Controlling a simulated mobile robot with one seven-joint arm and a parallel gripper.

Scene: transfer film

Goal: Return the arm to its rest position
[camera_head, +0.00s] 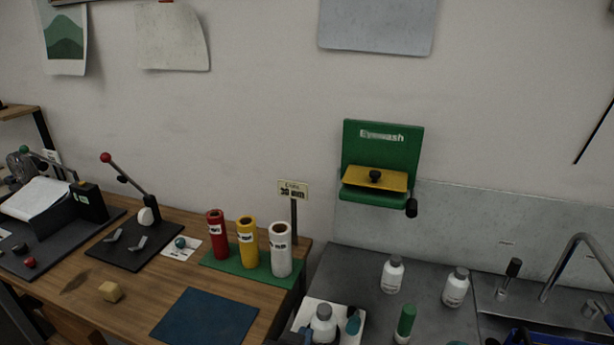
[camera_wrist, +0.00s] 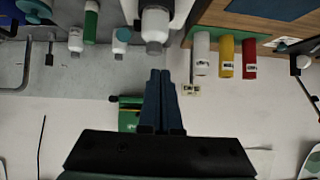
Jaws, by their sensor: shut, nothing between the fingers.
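My gripper (camera_wrist: 160,74) shows in the wrist view with its two dark fingers together and nothing between them. The wrist view is upside down, with the benches at the top and the wall below. The fingers point toward a white bottle with a grey cap (camera_wrist: 155,30), which appears apart from them. Behind the fingers, the green eyewash station (camera_wrist: 128,120) is partly hidden. In the head view I cannot make out my gripper for sure.
A wooden table (camera_head: 185,278) holds red (camera_head: 216,236), yellow (camera_head: 247,243) and white (camera_head: 281,250) rolls. The eyewash station (camera_head: 381,155) juts from the wall.

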